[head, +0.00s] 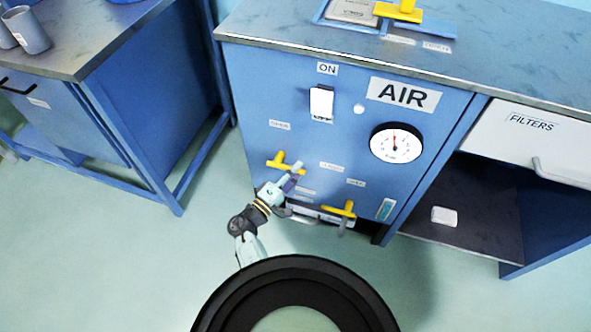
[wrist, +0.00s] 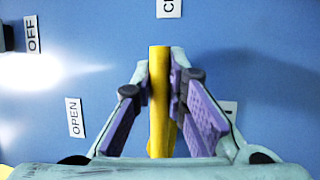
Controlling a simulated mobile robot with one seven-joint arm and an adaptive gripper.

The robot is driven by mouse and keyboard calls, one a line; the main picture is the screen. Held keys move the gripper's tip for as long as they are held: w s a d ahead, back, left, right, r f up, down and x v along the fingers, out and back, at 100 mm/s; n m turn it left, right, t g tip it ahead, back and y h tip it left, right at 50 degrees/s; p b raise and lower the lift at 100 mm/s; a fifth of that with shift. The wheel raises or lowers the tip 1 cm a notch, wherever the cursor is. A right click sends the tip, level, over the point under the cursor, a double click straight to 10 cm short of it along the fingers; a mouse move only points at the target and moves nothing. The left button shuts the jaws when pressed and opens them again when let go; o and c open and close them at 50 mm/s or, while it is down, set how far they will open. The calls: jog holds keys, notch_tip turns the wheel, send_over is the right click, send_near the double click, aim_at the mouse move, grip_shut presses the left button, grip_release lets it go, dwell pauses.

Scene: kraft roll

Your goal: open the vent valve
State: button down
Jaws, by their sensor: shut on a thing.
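A yellow valve handle (head: 278,162) is on the lower left of the blue AIR panel. In the wrist view the handle (wrist: 159,100) stands upright between the purple finger pads. My gripper (head: 295,174) is shut on it. The handle points toward a label beginning with C (wrist: 169,8), cut off at the top of the wrist view. An OPEN label (wrist: 75,117) is left of the handle there. A second yellow handle (head: 340,209) is on the lower right of the panel. The name labels are too small to read, and my fingers partly hide the held handle.
The panel has a white switch (head: 321,101) under an ON label and a round gauge (head: 396,143) with a red needle. To the right are a FILTERS drawer (head: 535,145) and a shelf with a small white block (head: 444,216). A blue workbench (head: 110,45) stands left. The floor between is clear.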

jog(key=shift+n, duration=0.3)
jog(key=shift+r+t+b, duration=0.1)
jog(key=shift+t+b, duration=0.2)
jog(key=shift+b, duration=0.05)
jog(key=n, duration=0.1)
jog(key=r+n+t+b, duration=0.1)
jog(key=n, duration=0.1)
jog(key=shift+a+r+n, duration=0.15)
jog(key=shift+r+n, duration=0.1)
jog(key=shift+n, duration=0.15)
jog(key=shift+w+a+r+n+t+y+b, duration=0.1)
jog(key=shift+r+n+t+y+b, duration=0.2)
jog(key=shift+n, duration=0.35)
jog(key=shift+s+a+r+n+t+y+b, duration=0.15)
jog(key=shift+r+n+t, duration=0.1)
jog(key=shift+n+t, duration=0.35)
jog(key=shift+w+a+r+n+t+y+b, duration=0.15)
jog(key=shift+r+n+t+y+b, duration=0.1)
jog(key=shift+n, duration=0.5)
jog(key=c, duration=1.6)
grip_release()
jog(key=shift+r, duration=0.1)
jog(key=shift+r, duration=0.1)
